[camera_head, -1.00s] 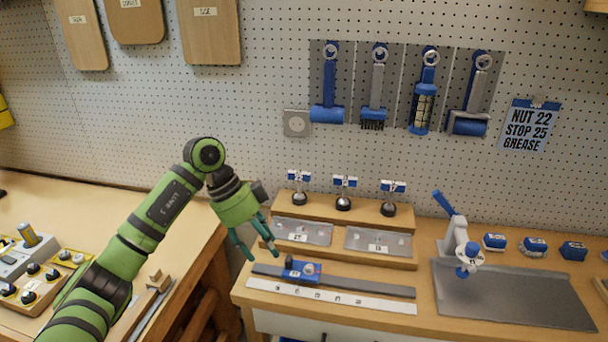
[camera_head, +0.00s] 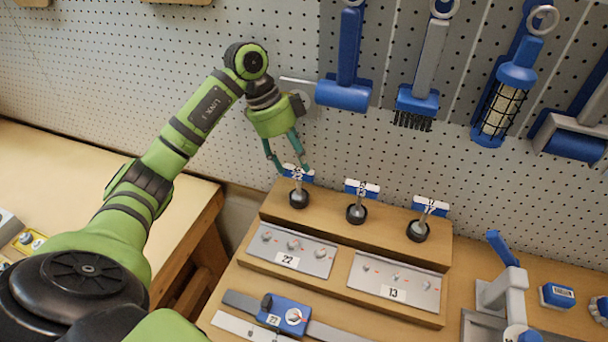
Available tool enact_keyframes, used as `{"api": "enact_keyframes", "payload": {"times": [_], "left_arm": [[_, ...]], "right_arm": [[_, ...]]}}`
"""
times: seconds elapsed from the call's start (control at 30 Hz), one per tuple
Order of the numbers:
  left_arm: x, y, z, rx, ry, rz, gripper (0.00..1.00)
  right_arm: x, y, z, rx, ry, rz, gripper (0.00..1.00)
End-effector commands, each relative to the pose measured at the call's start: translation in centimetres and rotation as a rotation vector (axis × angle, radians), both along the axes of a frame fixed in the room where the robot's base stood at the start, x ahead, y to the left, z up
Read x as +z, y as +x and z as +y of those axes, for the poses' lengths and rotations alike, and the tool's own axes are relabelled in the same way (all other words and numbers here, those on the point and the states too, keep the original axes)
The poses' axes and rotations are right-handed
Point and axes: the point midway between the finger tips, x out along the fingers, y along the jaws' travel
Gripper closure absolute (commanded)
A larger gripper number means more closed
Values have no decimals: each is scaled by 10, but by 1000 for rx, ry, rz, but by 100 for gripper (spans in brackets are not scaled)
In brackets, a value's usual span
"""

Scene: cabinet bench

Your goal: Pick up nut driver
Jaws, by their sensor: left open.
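Three small T-handled drivers with blue and white tops and dark round bases stand upright in a row on the wooden stepped block (camera_head: 443,253). They are the left driver (camera_head: 298,190), the middle driver (camera_head: 356,205) and the right driver (camera_head: 419,225). The small tags on their handles are hard to read. My left gripper (camera_head: 289,168) points down, open, its two teal fingers at the left driver's handle. In this view the fingers appear on either side of the handle; contact cannot be told. My right gripper is out of view.
Metal plates marked 22 (camera_head: 287,260) and 13 (camera_head: 393,293) lie in front of the drivers. A blue slider (camera_head: 287,315) sits on a rail below. Tools hang on the pegboard behind, including a blue-headed hammer (camera_head: 344,95). A grey stand (camera_head: 505,290) is at right.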

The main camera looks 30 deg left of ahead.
Motion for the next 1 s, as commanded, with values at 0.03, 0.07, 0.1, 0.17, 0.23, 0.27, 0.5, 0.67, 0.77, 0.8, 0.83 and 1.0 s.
{"api": "enact_keyframes", "payload": {"times": [0.03, 0.07, 0.1, 0.17, 0.23, 0.27, 0.5, 0.67, 0.77, 0.8, 0.83, 1.0], "left_arm": [[-4, 0, -3, -2, -1, 4, 44], [-7, 0, -4, -1, -1, 3, 44], [-11, 0, -5, -1, -2, 4, 44], [-17, 0, -8, -1, -1, 5, 44], [-26, 0, -12, -1, -2, 6, 44], [-31, 0, -13, -2, -3, 6, 44], [-56, 2, -21, 0, 0, 1, 44], [-58, 3, -21, 0, 1, -1, 44], [-58, 3, -21, 0, 1, -1, 60], [-58, 3, -21, 0, 1, -1, 76], [-58, 3, -21, 0, 1, -1, 88], [-57, 3, -21, 1, 0, -2, 100]], "right_arm": [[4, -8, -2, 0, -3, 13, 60], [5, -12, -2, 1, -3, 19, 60], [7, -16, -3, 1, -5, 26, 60], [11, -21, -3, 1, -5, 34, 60], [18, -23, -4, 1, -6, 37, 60], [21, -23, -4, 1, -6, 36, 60], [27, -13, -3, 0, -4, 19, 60], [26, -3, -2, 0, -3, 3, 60], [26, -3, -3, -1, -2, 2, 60], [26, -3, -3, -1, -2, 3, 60], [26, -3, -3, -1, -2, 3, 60], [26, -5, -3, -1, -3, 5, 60]]}}
